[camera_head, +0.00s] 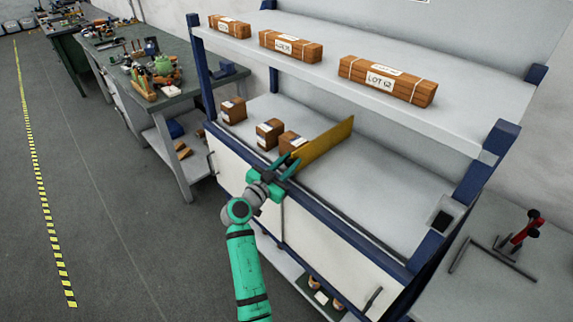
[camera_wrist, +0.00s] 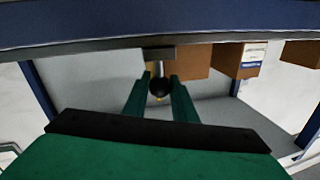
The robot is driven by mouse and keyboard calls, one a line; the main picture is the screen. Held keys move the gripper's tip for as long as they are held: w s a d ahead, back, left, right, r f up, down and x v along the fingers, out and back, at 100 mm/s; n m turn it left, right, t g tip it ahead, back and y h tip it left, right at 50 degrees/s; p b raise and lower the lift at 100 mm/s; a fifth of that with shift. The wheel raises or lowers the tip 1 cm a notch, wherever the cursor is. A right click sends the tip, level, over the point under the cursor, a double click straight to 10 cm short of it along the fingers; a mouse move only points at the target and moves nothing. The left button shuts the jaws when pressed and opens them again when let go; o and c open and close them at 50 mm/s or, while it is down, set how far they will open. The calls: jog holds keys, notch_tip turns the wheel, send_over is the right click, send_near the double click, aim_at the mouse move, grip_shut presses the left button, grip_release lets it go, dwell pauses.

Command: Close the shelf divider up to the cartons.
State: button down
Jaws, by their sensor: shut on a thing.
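The shelf divider (camera_head: 325,142) is an upright yellow plate standing across the grey lower shelf. My gripper (camera_head: 284,168) is at its front end. In the wrist view my gripper (camera_wrist: 160,92) is shut on the divider's round black knob (camera_wrist: 160,85), one green finger on each side. Brown cartons stand in a row left of the divider: a far left one (camera_head: 233,111), a middle one (camera_head: 268,133) and a right one (camera_head: 291,141). The right carton is close beside the divider; I cannot tell whether they touch. Cartons also show in the wrist view (camera_wrist: 236,60).
Long strapped brown packs (camera_head: 388,80) lie on the upper shelf (camera_head: 455,118), above the divider. Blue posts (camera_head: 468,190) frame the unit. The lower shelf right of the divider is mostly clear, with a small dark-faced item (camera_head: 442,217) at the right end.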

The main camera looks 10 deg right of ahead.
jog(key=c, duration=1.5)
grip_release()
jog(key=shift+o, duration=0.2)
jog(key=shift+a, duration=0.1)
jog(key=v, duration=1)
jog(key=shift+s+a, duration=0.2)
jog(key=shift+s, duration=0.1)
